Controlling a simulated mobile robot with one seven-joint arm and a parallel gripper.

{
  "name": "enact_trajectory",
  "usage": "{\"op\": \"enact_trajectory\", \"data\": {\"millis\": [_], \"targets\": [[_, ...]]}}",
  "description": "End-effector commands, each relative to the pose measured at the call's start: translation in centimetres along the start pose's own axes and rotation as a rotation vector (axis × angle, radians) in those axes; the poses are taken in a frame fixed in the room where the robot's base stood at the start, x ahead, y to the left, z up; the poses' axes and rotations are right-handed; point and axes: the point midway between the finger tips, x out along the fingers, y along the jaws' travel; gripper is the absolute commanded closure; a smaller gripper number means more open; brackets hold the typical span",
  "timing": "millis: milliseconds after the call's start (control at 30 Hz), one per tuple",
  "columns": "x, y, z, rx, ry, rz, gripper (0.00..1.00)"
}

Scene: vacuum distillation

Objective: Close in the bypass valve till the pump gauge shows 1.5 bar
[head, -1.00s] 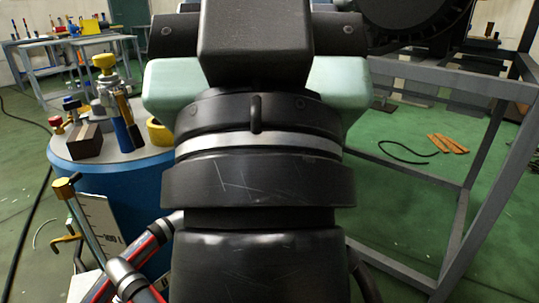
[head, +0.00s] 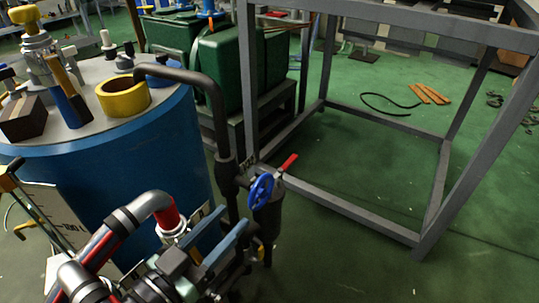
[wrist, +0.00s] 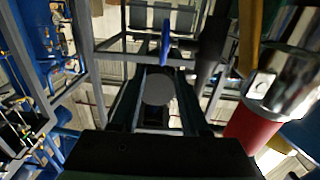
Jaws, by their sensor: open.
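A blue handwheel (head: 261,191) sits on the dark vertical pipework right of the blue drum. A red lever handle (head: 288,162) sticks up just beside it. No label shows which is the bypass valve. In the wrist view a blue wheel (wrist: 165,42) appears nearly edge-on, above and beyond my gripper (wrist: 158,72). The gripper's two dark fingers are apart with nothing held, and I see no contact with the wheel. No readable pump gauge shows.
A blue drum (head: 180,150) carries a yellow ring (head: 122,97) and several tools. A grey metal frame (head: 340,205) stands at right. Green boxes (head: 228,70) stand behind. Open green floor lies at right.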

Motion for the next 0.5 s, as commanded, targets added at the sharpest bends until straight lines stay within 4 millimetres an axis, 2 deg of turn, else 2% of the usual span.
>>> {"op": "enact_trajectory", "data": {"millis": [133,233,500], "targets": [[0.6,0.1,-0.2,0.004,0.001,0.002,0.55],[1.7,0.1,-0.2,0.004,0.003,0.004,0.55],[7.2,0.1,-0.2,0.004,0.004,0.004,0.55]]}}
